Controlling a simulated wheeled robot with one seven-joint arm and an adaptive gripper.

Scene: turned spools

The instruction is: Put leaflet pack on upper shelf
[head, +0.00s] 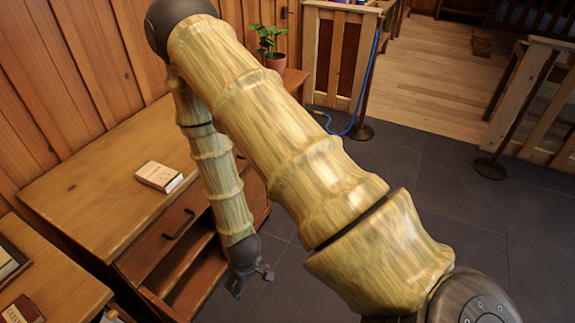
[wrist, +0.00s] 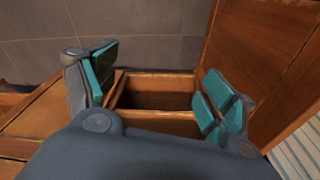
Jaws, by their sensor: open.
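Beyond the pads is an open wooden compartment (wrist: 152,98) with a dark inside. I cannot tell which shelf is the upper one.
The cabinet has a drawer front with a dark handle (head: 179,224) and open shelving below. A second wooden table (head: 50,270) at the lower left bears a red-brown box (head: 22,310). A potted plant (head: 270,45) stands behind. The dark tiled floor (head: 420,165) at right is mostly free.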

